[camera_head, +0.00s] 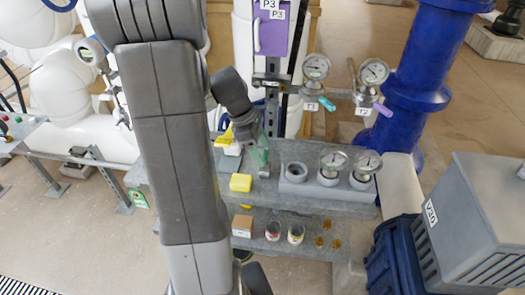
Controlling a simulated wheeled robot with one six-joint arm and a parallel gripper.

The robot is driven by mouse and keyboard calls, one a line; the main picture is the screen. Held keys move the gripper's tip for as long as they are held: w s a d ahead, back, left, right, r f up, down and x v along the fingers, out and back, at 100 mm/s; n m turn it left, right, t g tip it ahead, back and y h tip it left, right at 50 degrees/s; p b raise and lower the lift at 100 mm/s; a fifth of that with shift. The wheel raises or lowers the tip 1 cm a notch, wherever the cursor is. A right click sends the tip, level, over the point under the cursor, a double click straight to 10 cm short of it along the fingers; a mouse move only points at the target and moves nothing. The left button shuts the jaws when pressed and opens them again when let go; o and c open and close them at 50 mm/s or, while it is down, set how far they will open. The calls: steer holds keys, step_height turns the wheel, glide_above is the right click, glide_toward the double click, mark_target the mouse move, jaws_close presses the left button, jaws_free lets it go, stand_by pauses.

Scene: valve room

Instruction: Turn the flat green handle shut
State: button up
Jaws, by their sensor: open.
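A flat blue-green handle (327,104) sits on the valve under the left gauge (316,67), beside a tag that reads T1. It is the only green-toned lever I can make out on the pipework. It slants down to the right. My gripper (262,170) is at the end of my arm, left of and lower in the picture than the handle, apart from it. A green part shows by the gripper, over the grey bench. The gripper is open; its fingertips are small and partly hidden, and I see nothing held.
A purple handle (383,110) sits by the T2 tag, right of the blue-green one. The grey bench (300,205) carries a yellow block (240,182) and spare gauges (333,162). A thick blue pipe (415,80) stands at right. A grey box (470,225) is at lower right.

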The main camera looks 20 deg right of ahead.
steer(key=shift+s+d+f, duration=0.1)
steer(key=shift+d+f, duration=0.1)
steer(key=shift+f, duration=0.4)
steer(key=c, duration=1)
